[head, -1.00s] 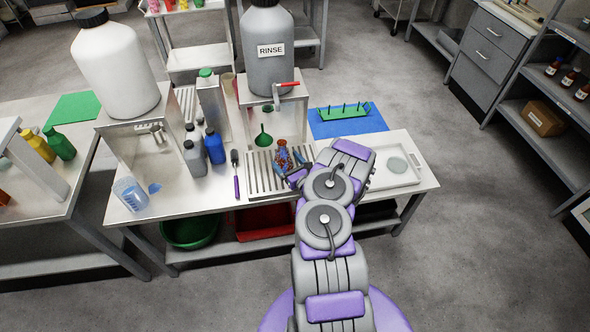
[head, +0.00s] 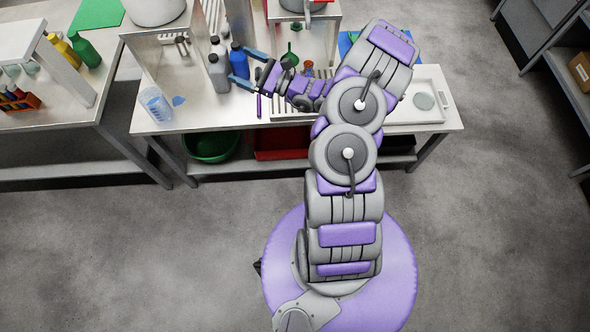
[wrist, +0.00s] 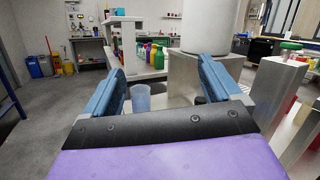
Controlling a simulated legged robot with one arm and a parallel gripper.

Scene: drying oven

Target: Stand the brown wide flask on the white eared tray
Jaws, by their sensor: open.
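The brown flask (head: 308,66) shows only in part behind my arm in the head view, on the ribbed drain rack (head: 290,110); its lower part is hidden. The white eared tray (head: 434,116) lies at the right end of the bench, with a pale round disc (head: 424,101) on it. In the wrist view my gripper's blue fingers (wrist: 162,80) are spread apart; neither flask nor tray is visible there.
A clear blue-tinted beaker (head: 155,103) stands at the left front of the bench. A green funnel (head: 290,56) is behind the rack.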

